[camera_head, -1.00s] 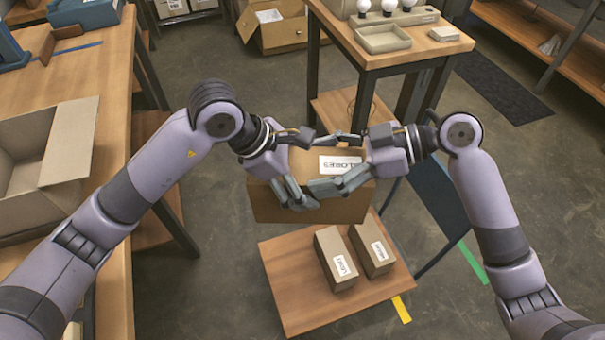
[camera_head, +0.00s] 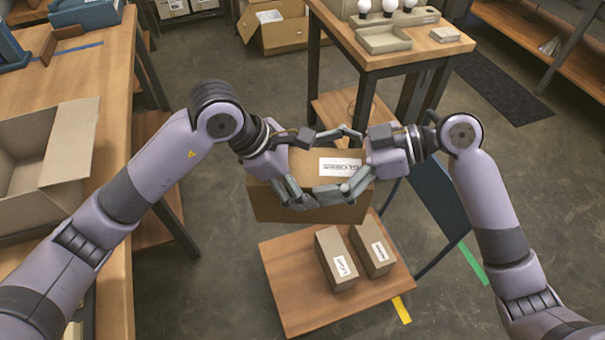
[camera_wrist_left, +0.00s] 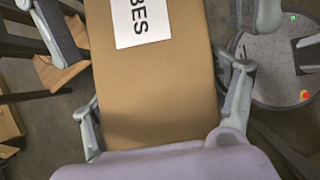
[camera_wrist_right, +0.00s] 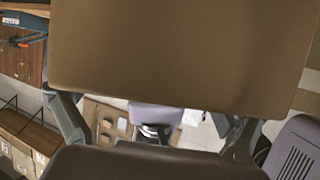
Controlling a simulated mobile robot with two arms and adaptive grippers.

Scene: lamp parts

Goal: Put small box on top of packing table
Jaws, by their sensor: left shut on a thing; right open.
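A brown cardboard box with a white GLOBES label (camera_head: 285,210) hangs above a low wooden-topped stand. My left gripper (camera_head: 318,168) is shut on it; in the left wrist view the box (camera_wrist_left: 150,95) lies between the fingers. My right gripper (camera_head: 345,163) is open at the box's right end. In the right wrist view the box (camera_wrist_right: 180,60) fills the top, with a finger near each side. Two smaller labelled boxes (camera_head: 334,262) (camera_head: 371,254) lie on the stand (camera_head: 290,300). A wooden table (camera_head: 115,80), possibly the packing table, is at left.
An open empty carton (camera_head: 70,150) stands on the left table. Another wooden table (camera_head: 405,55) at the back holds bulbs and a tray (camera_head: 383,38). An open carton (camera_head: 275,30) is on the floor behind.

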